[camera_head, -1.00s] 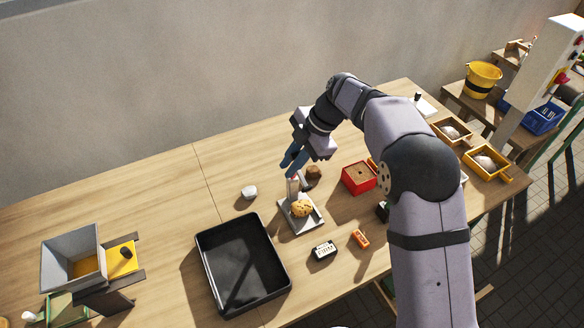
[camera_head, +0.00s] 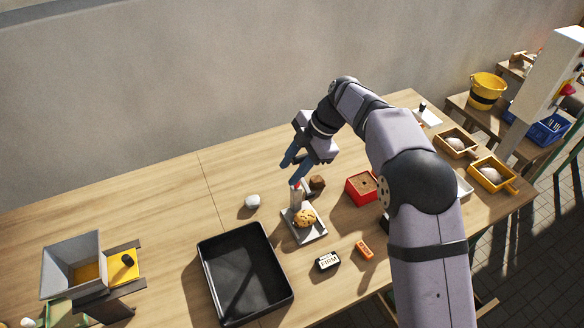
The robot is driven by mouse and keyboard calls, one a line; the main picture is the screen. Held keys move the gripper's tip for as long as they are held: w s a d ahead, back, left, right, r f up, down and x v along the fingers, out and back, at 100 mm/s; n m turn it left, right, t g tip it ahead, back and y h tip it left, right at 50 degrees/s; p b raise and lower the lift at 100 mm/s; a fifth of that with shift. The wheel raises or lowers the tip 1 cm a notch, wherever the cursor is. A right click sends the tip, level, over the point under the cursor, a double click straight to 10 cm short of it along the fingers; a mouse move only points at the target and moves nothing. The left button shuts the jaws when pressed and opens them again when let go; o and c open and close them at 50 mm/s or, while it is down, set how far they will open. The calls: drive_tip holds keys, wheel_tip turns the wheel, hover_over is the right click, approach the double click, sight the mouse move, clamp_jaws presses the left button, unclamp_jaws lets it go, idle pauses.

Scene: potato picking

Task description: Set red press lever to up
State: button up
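A small press with a pale grey base plate (camera_head: 319,233) stands at the middle of the table. A brown speckled potato (camera_head: 304,218) lies on its plate. A pale upright post (camera_head: 296,199) rises behind the potato. A small bit of red, apparently the red press lever (camera_head: 297,185), shows at the top of the post. Its exact tilt is too small to tell. My gripper (camera_head: 293,176) points down just above the lever. Its blue fingers are apart with a gap between them, and nothing shows held. Whether a finger touches the lever cannot be told.
A white lump (camera_head: 252,202) and a brown lump (camera_head: 316,182) lie near the press. A red box (camera_head: 361,188) stands to its right. A black tray (camera_head: 284,297) is at front left. A label block (camera_head: 327,262) and an orange block (camera_head: 364,250) lie in front.

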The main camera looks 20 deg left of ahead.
sight(300, 157)
drive_tip(key=shift+b+v, duration=1.1)
drive_tip(key=shift+v, duration=2.5)
drive_tip(key=shift+w+d+r+m+p, duration=0.15)
drive_tip(key=shift+d+r+m+p, duration=0.15)
drive_tip(key=shift+m+p, duration=0.15)
drive_tip(key=s+d+f+m+t+h, duration=0.1)
drive_tip(key=s+d+f+m+h, duration=0.15)
drive_tip(key=d+m, duration=0.55)
drive_tip(key=s+d+f+m+t+h, duration=0.1)
drive_tip(key=s+d+f+m, duration=0.15)
drive_tip(key=d+m, duration=0.6)
drive_tip(key=s+d+f+m, duration=0.4)
drive_tip(key=s+d, duration=0.3)
drive_tip(key=s, duration=0.2)
drive_tip(key=s+d+f+m+h, duration=0.1)
drive_tip(key=s+d+f+m, duration=0.4)
drive_tip(key=s+d, duration=0.3)
drive_tip(key=shift+s+f+m+b, duration=0.2)
drive_tip(key=shift+s+m+b, duration=0.3)
drive_tip(key=shift+s, duration=0.35)
